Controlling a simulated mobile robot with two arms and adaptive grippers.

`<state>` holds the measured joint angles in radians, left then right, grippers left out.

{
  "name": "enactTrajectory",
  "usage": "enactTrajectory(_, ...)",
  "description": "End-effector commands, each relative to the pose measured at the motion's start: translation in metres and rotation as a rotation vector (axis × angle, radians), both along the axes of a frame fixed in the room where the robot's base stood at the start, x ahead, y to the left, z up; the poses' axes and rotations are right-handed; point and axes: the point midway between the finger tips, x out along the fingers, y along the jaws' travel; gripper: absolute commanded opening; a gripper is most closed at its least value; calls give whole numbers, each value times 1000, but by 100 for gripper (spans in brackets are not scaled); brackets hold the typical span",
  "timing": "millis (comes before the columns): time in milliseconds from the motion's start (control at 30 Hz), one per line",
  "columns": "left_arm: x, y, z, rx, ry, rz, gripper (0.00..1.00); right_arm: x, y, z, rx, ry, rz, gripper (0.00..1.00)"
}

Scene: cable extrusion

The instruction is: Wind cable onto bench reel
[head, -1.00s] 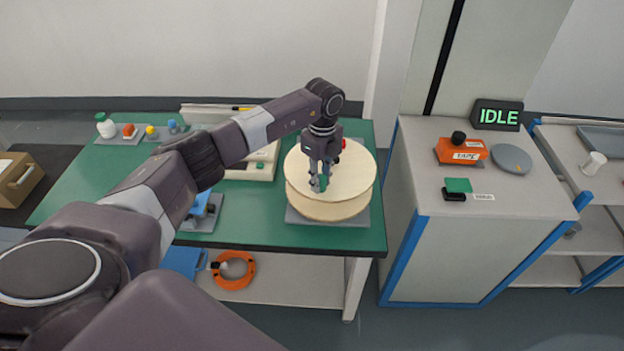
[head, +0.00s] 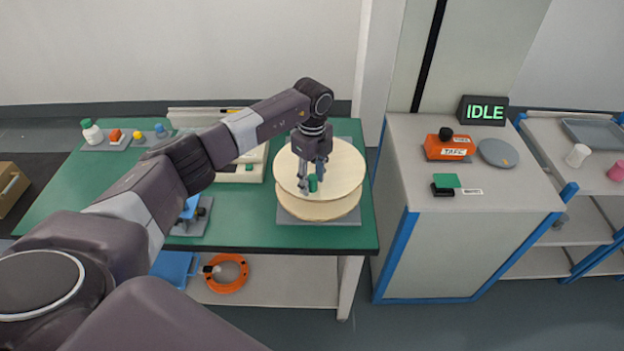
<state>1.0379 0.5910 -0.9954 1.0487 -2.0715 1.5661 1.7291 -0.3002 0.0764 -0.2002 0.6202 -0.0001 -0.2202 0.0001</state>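The bench reel (head: 345,172), with pale wooden flanges, lies flat on a grey base plate (head: 347,218) at the right end of the green bench. A green knob (head: 312,184) stands on its upper flange. My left gripper (head: 313,180) points down over the flange, its fingers on either side of the knob. I cannot tell whether they press on it. The gripper hides part of the flange. I make out no cable on the reel; the gap between the flanges barely shows. My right gripper is not in view.
The green bench top (head: 95,190) holds several small items at far left and a pale tray behind my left arm. An orange ring (head: 228,273) lies on the lower shelf. A grey cabinet (head: 480,205) with an IDLE display (head: 485,110) stands to the right.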

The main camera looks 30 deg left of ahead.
Motion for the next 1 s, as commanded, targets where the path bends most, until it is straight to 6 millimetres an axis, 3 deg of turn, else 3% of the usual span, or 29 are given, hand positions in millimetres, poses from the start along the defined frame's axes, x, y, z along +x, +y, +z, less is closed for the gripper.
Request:
enactTrajectory(133, 0, 0, 4, 1, 0, 0, 39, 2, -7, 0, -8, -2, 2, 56)
enactTrajectory(267, 1, 1, 21, 0, -2, 0, 39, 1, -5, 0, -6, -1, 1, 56)
enactTrajectory(500, 1, 0, 73, 0, -4, 0, 39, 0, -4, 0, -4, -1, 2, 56)
enactTrajectory(700, 1, -1, 106, 0, -2, -1, 39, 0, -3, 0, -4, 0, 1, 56)
enactTrajectory(1000, 1, 0, 120, 0, 0, 0, 39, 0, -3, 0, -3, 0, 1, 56)
